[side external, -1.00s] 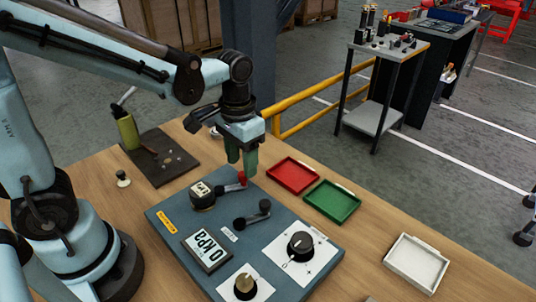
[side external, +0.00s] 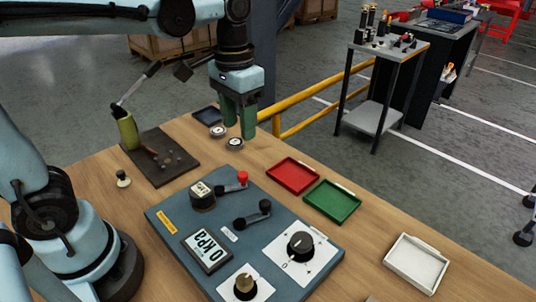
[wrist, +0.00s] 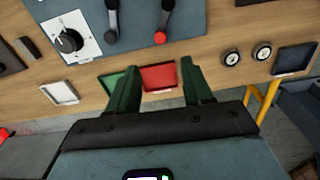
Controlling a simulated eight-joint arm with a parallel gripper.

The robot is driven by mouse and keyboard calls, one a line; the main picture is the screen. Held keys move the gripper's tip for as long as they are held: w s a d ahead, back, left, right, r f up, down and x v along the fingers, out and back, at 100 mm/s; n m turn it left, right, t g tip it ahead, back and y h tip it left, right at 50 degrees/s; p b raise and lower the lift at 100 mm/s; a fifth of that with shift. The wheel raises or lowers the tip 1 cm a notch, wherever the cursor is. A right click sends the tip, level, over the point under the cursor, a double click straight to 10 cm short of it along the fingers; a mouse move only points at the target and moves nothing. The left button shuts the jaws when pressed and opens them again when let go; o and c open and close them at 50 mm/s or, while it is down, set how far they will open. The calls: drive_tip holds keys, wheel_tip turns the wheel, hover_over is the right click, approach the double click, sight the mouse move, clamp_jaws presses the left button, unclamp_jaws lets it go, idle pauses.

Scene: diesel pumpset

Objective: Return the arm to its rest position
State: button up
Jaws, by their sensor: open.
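My gripper (side external: 238,117) is open and empty, with green fingers pointing down, raised above the back part of the wooden table. In the wrist view my gripper (wrist: 160,90) shows its two green fingers spread apart with nothing between them. The pump panel (side external: 165,215), a blue-grey board, lies in front of and below my gripper. It carries a red-knobbed lever (side external: 242,178), a black-knobbed lever (side external: 264,207), a black dial (side external: 300,246) and a display reading 0 kPa (side external: 206,249). My gripper is apart from all of these.
A red tray (side external: 293,175), a green tray (side external: 332,201) and a white tray (side external: 416,262) lie right of the panel. Two round gauges (side external: 234,143) (side external: 217,131) sit near my gripper. A yellow rail (side external: 320,90) runs behind.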

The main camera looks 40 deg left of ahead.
drive_tip(key=s+a+f+t, duration=0.3)
drive_tip(key=f+t, duration=0.1)
drive_tip(key=t, duration=0.3)
drive_tip(key=shift+s, duration=0.3)
